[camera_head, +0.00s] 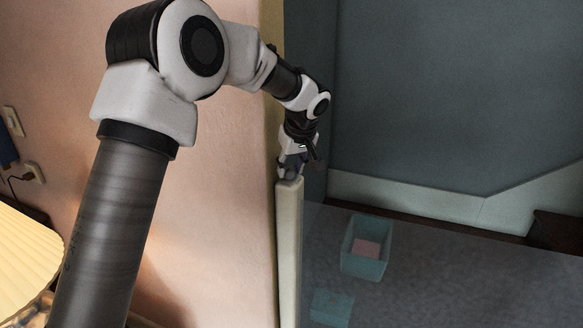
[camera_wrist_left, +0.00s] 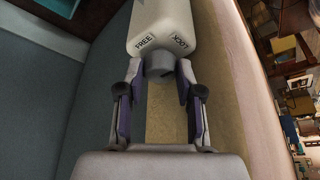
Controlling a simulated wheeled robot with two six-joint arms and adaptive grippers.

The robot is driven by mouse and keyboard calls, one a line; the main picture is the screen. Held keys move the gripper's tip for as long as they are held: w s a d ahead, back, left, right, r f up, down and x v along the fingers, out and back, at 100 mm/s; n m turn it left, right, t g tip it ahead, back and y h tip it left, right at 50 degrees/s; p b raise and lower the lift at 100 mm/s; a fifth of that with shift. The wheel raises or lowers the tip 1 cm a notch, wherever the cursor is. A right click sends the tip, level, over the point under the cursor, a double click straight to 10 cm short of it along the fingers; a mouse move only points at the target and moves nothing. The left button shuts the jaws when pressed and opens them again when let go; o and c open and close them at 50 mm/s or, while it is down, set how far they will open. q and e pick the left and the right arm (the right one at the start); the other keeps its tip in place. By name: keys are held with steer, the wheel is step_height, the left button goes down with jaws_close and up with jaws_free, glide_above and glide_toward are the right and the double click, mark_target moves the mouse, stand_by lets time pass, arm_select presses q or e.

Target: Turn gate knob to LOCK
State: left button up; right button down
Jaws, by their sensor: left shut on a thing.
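The gate's cream end post (camera_head: 289,225) stands near the middle of the head view. Its top fills the upper middle of the left wrist view (camera_wrist_left: 161,20), with the labels FREE on the left and LOCK on the right. The grey gate knob (camera_wrist_left: 159,64) sits just below these labels, between the two fingers. My left gripper (camera_head: 291,167) is at the top of the post and shut on the knob. Which label the knob points to cannot be told. The knob is hidden by the gripper in the head view. My right gripper is not in view.
A pale wall (camera_head: 215,190) ends just left of the post. A translucent blue bin (camera_head: 377,267) with a pink thing inside stands right of the post on grey floor. A pleated lampshade (camera_head: 25,252) is at the lower left.

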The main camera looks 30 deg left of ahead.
arm_select(q)
steer(key=shift+w+r, duration=0.1)
steer(key=shift+r, duration=0.05)
steer(key=o, duration=1.2)
steer(key=shift+c, duration=0.2)
steer(key=v, duration=0.7)
steer(key=shift+r, duration=0.35)
steer(key=shift+d, duration=0.1)
